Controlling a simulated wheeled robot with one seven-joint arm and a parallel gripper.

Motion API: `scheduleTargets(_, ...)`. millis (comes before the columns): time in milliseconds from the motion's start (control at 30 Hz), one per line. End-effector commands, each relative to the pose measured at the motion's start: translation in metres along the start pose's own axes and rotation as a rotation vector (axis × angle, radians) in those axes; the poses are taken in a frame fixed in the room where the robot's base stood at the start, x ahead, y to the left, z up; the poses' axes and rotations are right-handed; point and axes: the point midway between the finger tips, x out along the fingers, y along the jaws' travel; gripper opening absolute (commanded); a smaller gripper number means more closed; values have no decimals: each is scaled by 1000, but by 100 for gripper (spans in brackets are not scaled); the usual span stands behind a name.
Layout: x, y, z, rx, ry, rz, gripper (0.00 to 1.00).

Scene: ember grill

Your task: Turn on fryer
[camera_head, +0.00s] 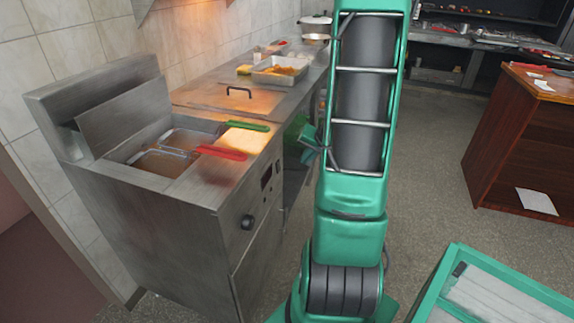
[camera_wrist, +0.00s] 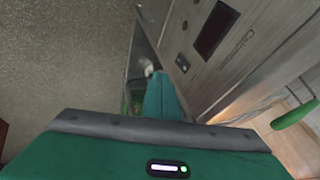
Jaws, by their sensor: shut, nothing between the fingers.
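The steel fryer (camera_head: 180,215) stands at the left in the head view. Its front panel holds a round black knob (camera_head: 247,222) and a dark display (camera_head: 266,176). In the wrist view the panel (camera_wrist: 235,62) runs along the right, with the dark display (camera_wrist: 215,28) and a small dark switch (camera_wrist: 182,63). My gripper (camera_wrist: 156,80) is shut and empty, its fingers just left of the panel; I cannot tell whether they touch it. In the head view my green wrist (camera_head: 299,137) shows beside the fryer's front right, and the fingers are not clear.
Fryer baskets with a red handle (camera_head: 222,153) and a green handle (camera_head: 246,125) sit on top. A metal tray of food (camera_head: 279,71) stands on the counter behind. A wooden counter (camera_head: 520,140) is at the right. The floor (camera_head: 425,190) between is clear.

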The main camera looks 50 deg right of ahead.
Motion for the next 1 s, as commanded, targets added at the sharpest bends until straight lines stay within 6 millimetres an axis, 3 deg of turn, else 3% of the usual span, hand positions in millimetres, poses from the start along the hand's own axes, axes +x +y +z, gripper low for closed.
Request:
scheduleTargets(467,5,9,-1,7,1,3,0)
scheduleTargets(1000,78,10,-1,7,0,3,0)
